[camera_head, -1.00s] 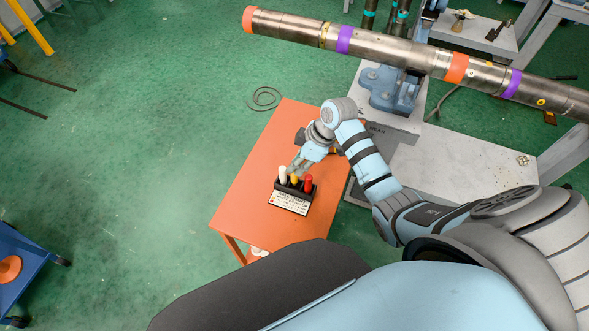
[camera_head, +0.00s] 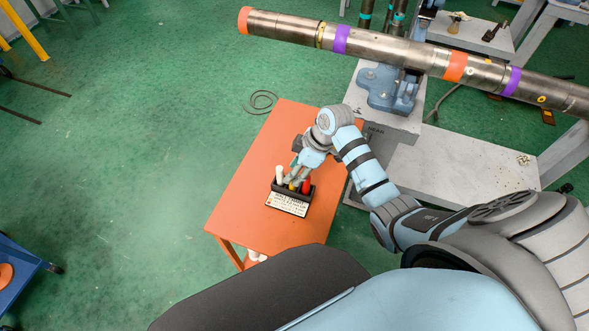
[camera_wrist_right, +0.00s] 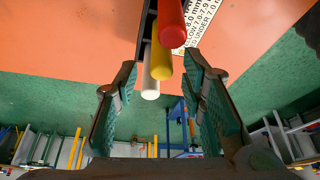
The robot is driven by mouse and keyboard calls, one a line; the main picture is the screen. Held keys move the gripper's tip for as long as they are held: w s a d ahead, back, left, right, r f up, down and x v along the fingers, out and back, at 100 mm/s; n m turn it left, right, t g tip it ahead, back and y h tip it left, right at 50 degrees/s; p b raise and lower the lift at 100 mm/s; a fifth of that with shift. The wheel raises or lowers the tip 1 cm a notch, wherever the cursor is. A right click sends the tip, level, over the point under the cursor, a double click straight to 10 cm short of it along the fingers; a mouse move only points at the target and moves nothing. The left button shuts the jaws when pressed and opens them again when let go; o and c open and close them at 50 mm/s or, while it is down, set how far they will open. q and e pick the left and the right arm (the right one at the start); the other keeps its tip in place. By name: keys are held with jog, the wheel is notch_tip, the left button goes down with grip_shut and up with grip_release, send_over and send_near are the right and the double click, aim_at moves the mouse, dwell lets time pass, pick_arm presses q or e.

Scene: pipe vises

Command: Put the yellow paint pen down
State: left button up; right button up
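The yellow paint pen (camera_head: 292,187) stands in a black pen rack (camera_head: 276,188), between a white pen (camera_head: 279,174) and a red pen (camera_head: 306,184). My right gripper (camera_head: 297,177) is at the rack in the head view, and its fingers partly hide the yellow pen. In the right wrist view my right gripper (camera_wrist_right: 161,68) has its fingers apart. The yellow pen (camera_wrist_right: 160,58) lies between the fingertips with visible gaps at both sides. The red pen (camera_wrist_right: 172,22) and white pen (camera_wrist_right: 150,82) also show there. My left gripper is not in view.
The rack stands on an orange table (camera_head: 250,180), with free room left of and behind it. A long steel pipe (camera_head: 385,48) with coloured bands crosses the top, held by a blue vise (camera_head: 388,90). A grey bench (camera_head: 465,165) is at the right.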

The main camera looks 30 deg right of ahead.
jog(key=p+v, duration=0.1)
jog(key=v, duration=1.1)
jog(key=shift+d, duration=0.1)
